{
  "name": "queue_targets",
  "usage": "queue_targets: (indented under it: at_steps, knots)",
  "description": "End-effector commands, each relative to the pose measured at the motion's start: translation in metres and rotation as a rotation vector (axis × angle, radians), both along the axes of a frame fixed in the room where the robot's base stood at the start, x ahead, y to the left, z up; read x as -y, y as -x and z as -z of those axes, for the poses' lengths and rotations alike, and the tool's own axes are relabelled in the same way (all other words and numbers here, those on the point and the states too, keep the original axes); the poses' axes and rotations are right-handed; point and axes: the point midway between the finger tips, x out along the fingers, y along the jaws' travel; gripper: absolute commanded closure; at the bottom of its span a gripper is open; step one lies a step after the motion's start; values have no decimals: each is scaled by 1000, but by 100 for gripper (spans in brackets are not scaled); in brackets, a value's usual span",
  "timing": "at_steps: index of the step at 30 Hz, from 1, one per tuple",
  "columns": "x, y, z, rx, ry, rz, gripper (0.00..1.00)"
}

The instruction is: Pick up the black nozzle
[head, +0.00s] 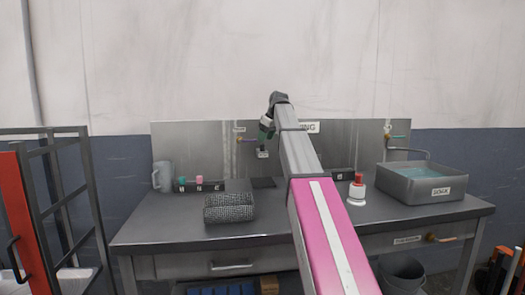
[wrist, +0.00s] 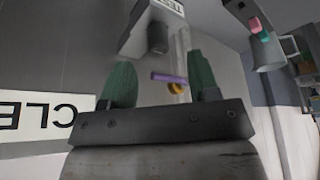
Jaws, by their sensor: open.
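A short dark cylinder (wrist: 157,38), which looks like the black nozzle, sits against a grey block with a white label (wrist: 150,14) in the wrist view. It lies beyond my fingertips and apart from them. My gripper (head: 264,134) is open and empty, with green fingers, in front of the back panel in the head view. In the wrist view the fingers (wrist: 160,82) stand apart, with a purple lever (wrist: 169,78) showing between them in the background. In the head view I cannot make out the nozzle clearly; a small pale block (head: 262,154) shows below my fingers.
A rack (head: 200,187) with teal and pink pieces, a grey jug (head: 162,176) and a mesh basket (head: 229,208) stand left on the bench. A red-and-white bottle (head: 357,190) and a water basin (head: 421,187) stand right. My arm hides the bench's middle.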

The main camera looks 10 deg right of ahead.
Motion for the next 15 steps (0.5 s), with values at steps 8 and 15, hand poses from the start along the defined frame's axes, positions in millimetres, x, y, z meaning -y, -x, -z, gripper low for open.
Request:
queue_targets:
  at_steps: [8, 15]
  knots:
    - [-11, -13, 32, -1, 0, 0, 44]
    - [-14, -17, 43, -1, 1, 0, 44]
